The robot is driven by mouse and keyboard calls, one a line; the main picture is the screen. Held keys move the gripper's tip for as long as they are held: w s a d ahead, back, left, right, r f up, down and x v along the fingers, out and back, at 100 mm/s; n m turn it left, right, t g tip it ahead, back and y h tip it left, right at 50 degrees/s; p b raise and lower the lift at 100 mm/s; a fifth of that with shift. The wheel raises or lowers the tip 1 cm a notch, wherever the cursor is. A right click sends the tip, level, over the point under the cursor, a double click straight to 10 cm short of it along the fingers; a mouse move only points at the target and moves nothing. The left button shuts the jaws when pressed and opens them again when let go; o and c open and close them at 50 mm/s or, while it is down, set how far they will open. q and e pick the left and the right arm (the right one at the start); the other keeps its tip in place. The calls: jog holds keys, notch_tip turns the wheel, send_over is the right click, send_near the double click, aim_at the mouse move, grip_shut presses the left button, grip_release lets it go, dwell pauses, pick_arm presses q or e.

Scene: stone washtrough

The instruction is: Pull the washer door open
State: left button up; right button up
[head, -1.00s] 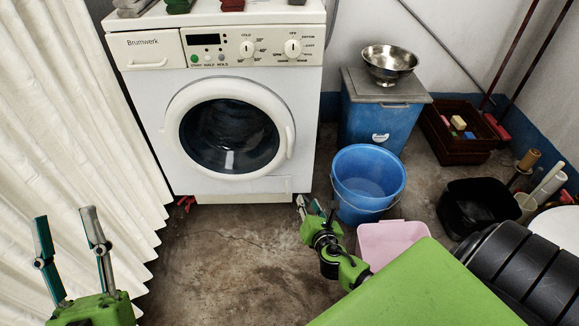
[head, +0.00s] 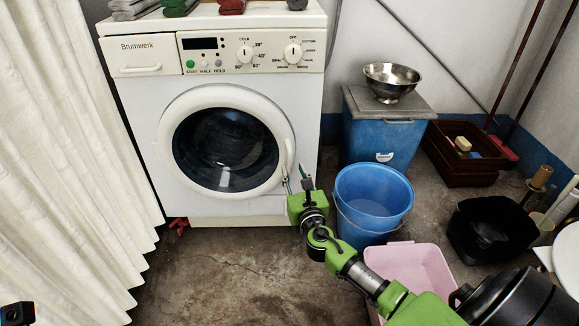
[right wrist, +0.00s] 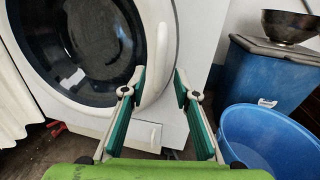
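The white front-loading washer (head: 130,90) stands against the back wall. Its round door (head: 178,104) is shut, with a dark glass (head: 225,150) in a white ring. The upright white door handle (head: 289,153) is on the ring's right side. It also shows in the right wrist view (right wrist: 161,45). My right gripper (head: 297,181) is open and empty at the handle's lower end. In the right wrist view its two fingers (right wrist: 156,88) are spread either side of the handle's line. I cannot tell whether they touch it. My left gripper is out of view.
A blue bucket (head: 372,200) stands close to the right of my right gripper, with a pink basin (head: 413,263) in front. A blue bin (head: 380,140) with a steel bowl (head: 390,80) is behind. A white curtain (head: 65,170) hangs at left. Floor before the washer is clear.

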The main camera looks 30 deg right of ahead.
aim_at(291, 163)
jog(key=shift+b+x, duration=0.75)
jog(key=shift+x, duration=2.05)
grip_shut()
